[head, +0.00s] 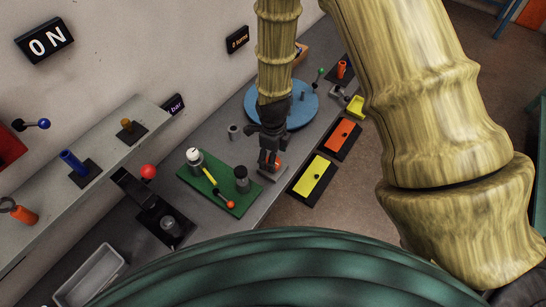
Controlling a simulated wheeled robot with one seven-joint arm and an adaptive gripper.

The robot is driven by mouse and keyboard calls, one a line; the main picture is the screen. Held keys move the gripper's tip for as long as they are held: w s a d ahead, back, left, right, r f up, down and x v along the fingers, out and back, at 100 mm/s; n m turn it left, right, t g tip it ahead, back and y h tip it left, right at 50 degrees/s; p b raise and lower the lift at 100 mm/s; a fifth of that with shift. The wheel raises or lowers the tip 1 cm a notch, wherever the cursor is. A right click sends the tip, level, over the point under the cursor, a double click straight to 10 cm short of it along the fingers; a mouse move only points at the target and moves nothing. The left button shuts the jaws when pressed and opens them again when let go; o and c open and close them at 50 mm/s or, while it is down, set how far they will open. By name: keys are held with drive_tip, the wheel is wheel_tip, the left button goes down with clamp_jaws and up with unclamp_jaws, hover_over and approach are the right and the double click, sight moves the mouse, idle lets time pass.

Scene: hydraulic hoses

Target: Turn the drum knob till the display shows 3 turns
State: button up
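The drum looks to be the round blue disc (312,110) on the grey bench, partly hidden behind my arm. A small blue knob (303,97) stands up on its top face, right of my arm. A small black display (237,39) on the wall behind shows orange text that looks like "0 turns". My gripper (268,164) points down in front of the disc, nearer the camera and clear of the knob. It is over or beside a small orange piece on a grey base (272,176). Whether its fingers are open or touch that piece is unclear.
A green board (225,200) with fittings lies left of my gripper. Yellow (314,178) and orange (341,135) panels line the bench's right edge. A stand with a red ball (148,171) and a grey tray (92,277) are at left. An "ON" sign (45,41) hangs on the wall.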

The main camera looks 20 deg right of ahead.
drive_tip(key=shift+w+f, duration=0.1)
drive_tip(key=shift+f, duration=0.6)
drive_tip(key=shift+f+p, duration=0.3)
drive_tip(key=shift+p, duration=0.05)
drive_tip(key=shift+f, duration=0.2)
drive_tip(key=shift+c, duration=0.5)
drive_tip(key=c, duration=0.9)
